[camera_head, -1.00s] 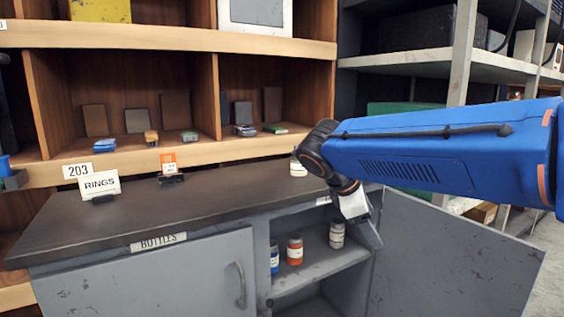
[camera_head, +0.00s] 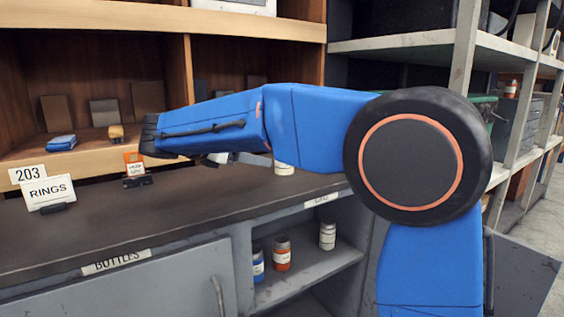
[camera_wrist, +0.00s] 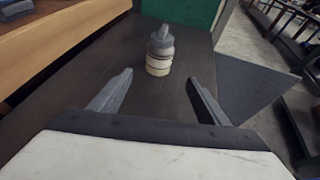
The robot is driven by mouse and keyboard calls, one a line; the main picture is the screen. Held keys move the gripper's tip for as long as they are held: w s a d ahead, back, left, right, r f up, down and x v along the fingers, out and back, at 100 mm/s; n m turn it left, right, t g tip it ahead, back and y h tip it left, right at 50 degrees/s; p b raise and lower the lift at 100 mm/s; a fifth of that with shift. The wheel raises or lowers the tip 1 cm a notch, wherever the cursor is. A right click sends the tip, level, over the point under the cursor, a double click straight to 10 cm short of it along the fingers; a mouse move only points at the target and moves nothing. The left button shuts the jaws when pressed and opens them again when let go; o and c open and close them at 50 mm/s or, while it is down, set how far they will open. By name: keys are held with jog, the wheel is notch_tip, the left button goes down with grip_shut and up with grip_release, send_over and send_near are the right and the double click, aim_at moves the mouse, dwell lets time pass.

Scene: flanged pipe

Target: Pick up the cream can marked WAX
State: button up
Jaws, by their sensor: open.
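A cream can (camera_head: 327,235) stands upright in the open cabinet, right of an orange can (camera_head: 282,253) and a blue can (camera_head: 258,264). The writing on it is too small to read. A cream container with a grey top (camera_wrist: 160,50) stands on the worktop ahead of my gripper (camera_wrist: 160,78) in the wrist view. In the head view only its lower part (camera_head: 284,168) shows below my arm. No WAX marking is readable on it. My gripper is open, with nothing between its fingers, short of that container. In the head view my arm mostly hides the gripper.
The dark worktop (camera_head: 120,220) has a RINGS sign (camera_head: 48,192) and an orange tag in a stand (camera_head: 134,165). Wooden cubbies (camera_head: 60,150) rise behind. A grey BOTTLES door (camera_head: 130,290) is left of the open bay. Metal shelving (camera_head: 420,50) stands at the right.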

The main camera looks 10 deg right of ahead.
aim_at(278, 164)
jog(key=x, duration=0.9)
jog(key=shift+w+d+f, duration=0.1)
jog(key=shift+w+r+x, duration=0.1)
jog(key=shift+r+x, duration=0.1)
jog(key=shift+x, duration=1.15)
jog(key=shift+w+r+x, duration=0.1)
jog(key=shift+r+x, duration=0.1)
jog(key=shift+x, duration=1.1)
jog(key=shift+d, duration=0.1)
jog(key=c, duration=0.9)
